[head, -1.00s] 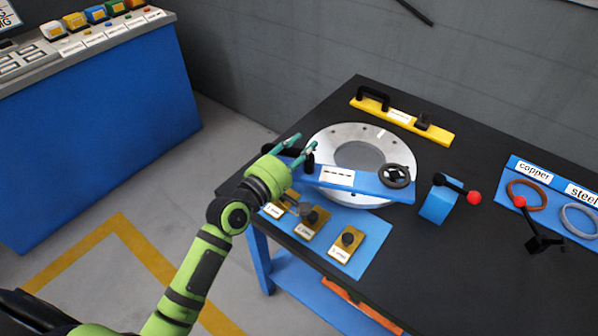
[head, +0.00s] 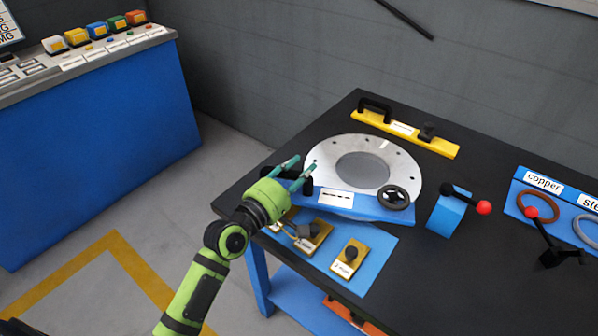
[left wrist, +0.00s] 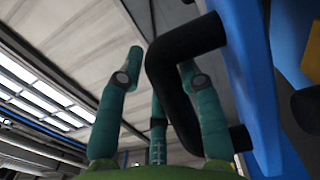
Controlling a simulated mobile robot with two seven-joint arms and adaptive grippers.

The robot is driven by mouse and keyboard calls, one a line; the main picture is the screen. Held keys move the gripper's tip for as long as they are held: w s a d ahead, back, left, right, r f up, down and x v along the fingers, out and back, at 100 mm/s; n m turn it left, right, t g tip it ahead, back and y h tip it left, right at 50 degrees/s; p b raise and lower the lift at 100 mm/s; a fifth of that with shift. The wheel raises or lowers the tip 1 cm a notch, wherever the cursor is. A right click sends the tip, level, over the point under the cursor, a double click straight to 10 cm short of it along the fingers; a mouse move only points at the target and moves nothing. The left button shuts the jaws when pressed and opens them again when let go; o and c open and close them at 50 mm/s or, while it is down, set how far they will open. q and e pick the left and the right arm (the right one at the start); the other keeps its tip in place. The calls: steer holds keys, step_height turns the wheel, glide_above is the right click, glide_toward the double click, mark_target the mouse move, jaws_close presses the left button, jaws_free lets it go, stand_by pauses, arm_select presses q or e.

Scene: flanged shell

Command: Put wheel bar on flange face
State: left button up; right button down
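The wheel bar (head: 372,206) is a blue bar with a black handle at its left end, a white label and a black handwheel (head: 395,198) at its right. It lies across the near side of the silver flange face (head: 405,169); I cannot tell whether it rests flat on it. The flange's centre hole shows clear behind the bar. My left gripper (head: 306,164) is at the bar's handle. In the left wrist view its fingers (left wrist: 160,85) are apart, with the black handle (left wrist: 168,85) nearer the right finger and a gap to the left one. My right gripper is out of view.
A yellow bar (head: 443,149) lies behind the flange. Labelled yellow blocks on a blue mat (head: 378,250) sit in front. A blue block with a red-knobbed lever (head: 446,212) and a rack of copper and steel rings (head: 512,202) stand right. A blue console (head: 100,140) is at left.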

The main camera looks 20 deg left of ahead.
arm_select(q)
steer(key=shift+o, duration=1.2)
